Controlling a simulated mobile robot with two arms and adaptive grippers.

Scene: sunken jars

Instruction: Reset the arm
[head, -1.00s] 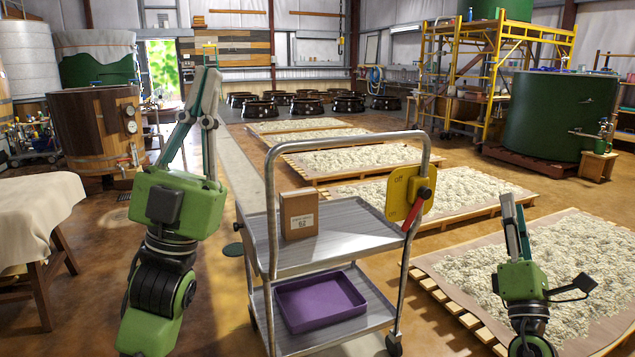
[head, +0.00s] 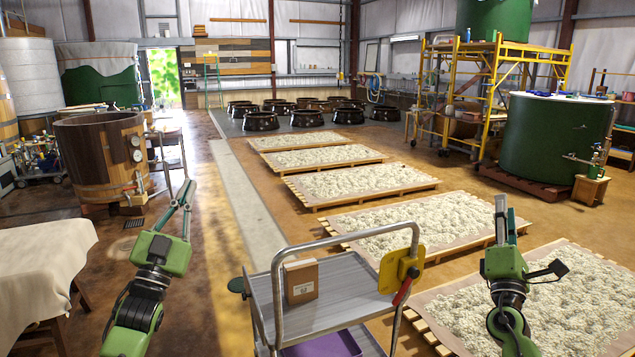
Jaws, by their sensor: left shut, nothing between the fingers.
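My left gripper (head: 187,188) is raised at the left of the head view, over the floor left of the cart. Its fingers are together and hold nothing. My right gripper (head: 506,205) is raised at the right, in front of the pallets of pale material. Its fingers point up and look close together, seen nearly edge-on, so I cannot tell if they are shut. No object shows in it. Both grippers look clear of the cart.
A metal cart (head: 347,282) stands between my arms, with a cardboard box (head: 301,281) on top, a purple tray (head: 325,345) below and a yellow lockout panel (head: 401,270) on its handle. A cloth-covered table (head: 40,265) is at left. Open floor (head: 215,240) lies between.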

